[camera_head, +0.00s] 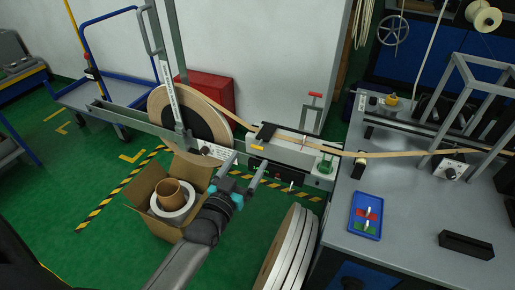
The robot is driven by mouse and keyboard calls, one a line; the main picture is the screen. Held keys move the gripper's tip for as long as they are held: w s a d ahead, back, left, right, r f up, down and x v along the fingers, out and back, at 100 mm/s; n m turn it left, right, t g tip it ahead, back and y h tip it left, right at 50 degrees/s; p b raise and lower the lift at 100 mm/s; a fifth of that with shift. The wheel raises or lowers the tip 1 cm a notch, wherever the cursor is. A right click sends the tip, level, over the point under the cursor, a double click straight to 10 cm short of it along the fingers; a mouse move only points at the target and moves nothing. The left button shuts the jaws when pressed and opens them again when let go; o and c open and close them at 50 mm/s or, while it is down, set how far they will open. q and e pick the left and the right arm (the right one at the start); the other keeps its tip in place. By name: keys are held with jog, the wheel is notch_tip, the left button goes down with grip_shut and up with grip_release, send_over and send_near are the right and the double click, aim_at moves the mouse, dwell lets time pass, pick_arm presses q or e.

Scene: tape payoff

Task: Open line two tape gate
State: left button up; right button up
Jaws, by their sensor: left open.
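A large tape reel (178,118) stands upright on a grey payoff frame. A tan tape (225,108) runs from it to the right, past a black block (266,132) on a grey housing (292,150), and on over the bench. A red-topped lever (315,96) stands upright behind the housing. A tall grey bar with a handle (152,30) and a label stands at the reel. I cannot tell which part is the line two gate. My left gripper (244,166) is open, its fingers pointing at the housing's near side; contact is unclear. My right gripper is out of view.
The grey bench (320,265) on the right holds a blue tray (366,215) and a black block (466,245). An open carton (150,184) with a roll and several large discs (290,250) stand on the floor. A blue cart (100,95) is at back left.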

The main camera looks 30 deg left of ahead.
aim_at(256, 148)
pick_arm(q)
jog(key=shift+w+a+b, duration=0.2)
jog(key=shift+w+b, duration=0.4)
jog(key=shift+w, duration=2.85)
jog(key=shift+c, duration=0.3)
grip_shut()
